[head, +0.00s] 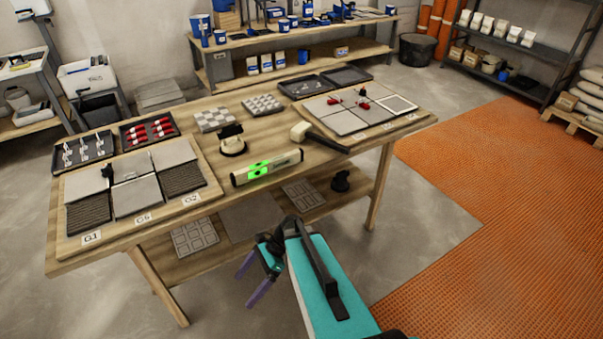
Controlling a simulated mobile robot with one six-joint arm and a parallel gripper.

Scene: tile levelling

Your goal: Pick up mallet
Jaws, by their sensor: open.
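The mallet (322,139) lies on the wooden table, right of its middle. It has a pale head (300,131) at its left end and a dark handle (329,143) that runs right and toward the front edge. My gripper (254,278) is in front of the table, below and left of the mallet in the picture and well apart from it. Its two purple fingers are spread and nothing is between them.
Tile boards fill the left (219,190) and right (408,127) of the table. The lower shelf (215,259) sticks out near my gripper.

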